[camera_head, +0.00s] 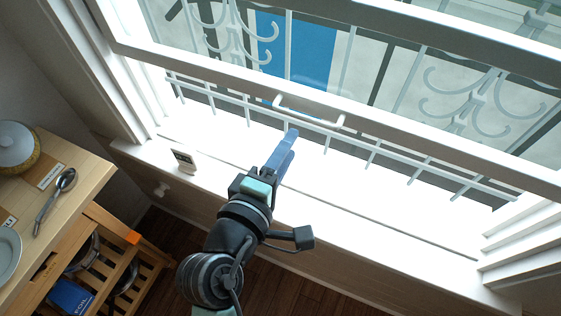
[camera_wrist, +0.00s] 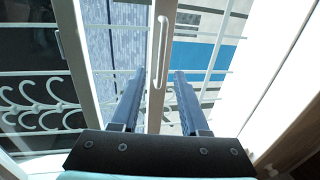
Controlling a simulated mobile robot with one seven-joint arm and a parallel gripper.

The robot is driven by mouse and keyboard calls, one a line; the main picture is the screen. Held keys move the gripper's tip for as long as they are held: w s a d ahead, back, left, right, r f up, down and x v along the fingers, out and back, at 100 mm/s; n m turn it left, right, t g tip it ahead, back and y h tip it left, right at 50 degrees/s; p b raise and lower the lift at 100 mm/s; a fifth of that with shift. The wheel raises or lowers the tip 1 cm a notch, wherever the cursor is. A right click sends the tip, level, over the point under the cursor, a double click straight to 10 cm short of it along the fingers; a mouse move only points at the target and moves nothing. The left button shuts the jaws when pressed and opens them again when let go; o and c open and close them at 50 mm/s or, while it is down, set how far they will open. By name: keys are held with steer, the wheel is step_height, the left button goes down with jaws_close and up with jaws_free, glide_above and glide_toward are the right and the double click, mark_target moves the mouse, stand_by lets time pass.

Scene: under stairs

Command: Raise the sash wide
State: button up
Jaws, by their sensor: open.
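The white window sash (camera_head: 215,78) stands partly raised, with an open gap between its bottom rail and the sill. A white bar handle (camera_head: 308,113) is fixed on that rail. My gripper (camera_head: 289,135) is open and empty, just below the handle in the head view. In the wrist view the handle (camera_wrist: 158,45) stands upright in the picture, ahead of and roughly between the fingertips of my gripper (camera_wrist: 159,74). I cannot tell whether a finger touches it.
White iron railings (camera_head: 468,100) stand outside. A wooden cart (camera_head: 92,190) with a spoon (camera_head: 56,196) and plate is at the left.

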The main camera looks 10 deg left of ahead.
steer(key=v, duration=0.2)
steer(key=shift+s+a+r, duration=0.1)
steer(key=shift+s, duration=0.15)
stand_by(0.4)
